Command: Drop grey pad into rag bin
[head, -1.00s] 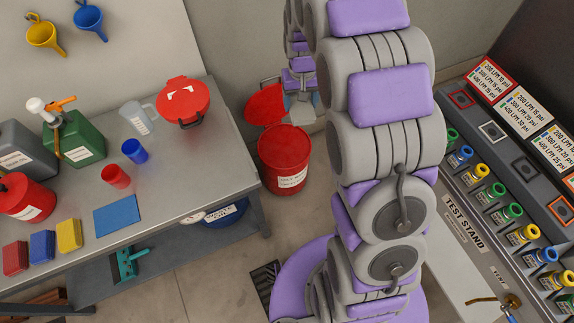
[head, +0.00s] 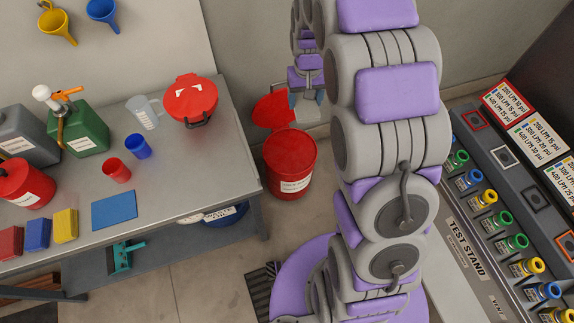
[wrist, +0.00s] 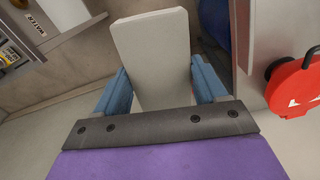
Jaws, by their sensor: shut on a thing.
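My gripper (wrist: 160,82) is shut on the grey pad (wrist: 152,48), a flat pale slab between its two blue fingers in the wrist view. In the head view my gripper (head: 306,98) hangs behind and slightly right of the red bin (head: 290,182), near its raised lid (head: 272,109). The bin stands on the floor right of the bench, appears open, and has a white label too small to read. The pad is hard to make out in the head view.
The metal bench (head: 224,158) is at left, with a red lidded container (head: 190,95) at its near-bin corner. A blue drum (head: 226,214) sits beneath it. The test stand (head: 466,246) is at right. Walls close in behind the bin.

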